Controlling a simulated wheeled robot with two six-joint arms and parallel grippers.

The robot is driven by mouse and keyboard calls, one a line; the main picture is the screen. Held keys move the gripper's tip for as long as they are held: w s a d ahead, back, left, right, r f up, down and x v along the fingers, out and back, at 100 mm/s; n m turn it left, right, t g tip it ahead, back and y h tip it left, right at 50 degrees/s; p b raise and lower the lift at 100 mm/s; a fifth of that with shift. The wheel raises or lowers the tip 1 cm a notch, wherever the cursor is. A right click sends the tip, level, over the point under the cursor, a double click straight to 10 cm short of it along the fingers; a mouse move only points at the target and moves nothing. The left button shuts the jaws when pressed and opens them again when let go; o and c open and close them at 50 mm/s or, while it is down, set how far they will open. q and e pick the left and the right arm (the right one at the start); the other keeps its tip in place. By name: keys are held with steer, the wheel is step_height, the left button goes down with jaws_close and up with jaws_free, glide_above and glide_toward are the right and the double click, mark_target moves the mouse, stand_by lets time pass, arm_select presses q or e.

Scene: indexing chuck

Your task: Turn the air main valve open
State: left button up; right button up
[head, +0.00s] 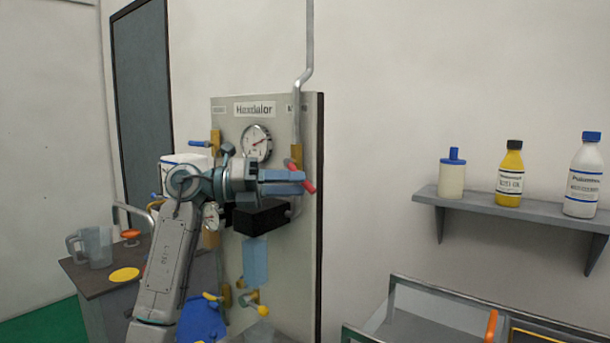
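A grey-white panel (232,122) with a round gauge (257,143) stands against the wall. A red lever handle (309,187) sits at a brass fitting (296,153) at the panel's upper right, under a pipe from above. It looks like the air main valve, though no label is readable there. The lever slants down to the right. My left gripper (303,181) is at this lever, its blue fingers close together, with red showing above and beyond the tips. Whether the fingers grip the lever or only lie in front of it cannot be told. My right gripper is not in view.
A blue-handled valve (201,143) and a yellow-handled valve (262,310) are also on the panel. A black block (262,217) is below my gripper. A bench (92,278) with a jug (97,247) stands left. A shelf (470,203) with bottles hangs right.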

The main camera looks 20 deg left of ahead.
mark_target(305, 187)
arm_select(q)
steer(key=shift+p+x, duration=0.35)
steer(key=shift+x, duration=1.15)
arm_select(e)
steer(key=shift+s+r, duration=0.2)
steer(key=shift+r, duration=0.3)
arm_select(q)
steer(key=shift+c, duration=0.4)
jaws_close()
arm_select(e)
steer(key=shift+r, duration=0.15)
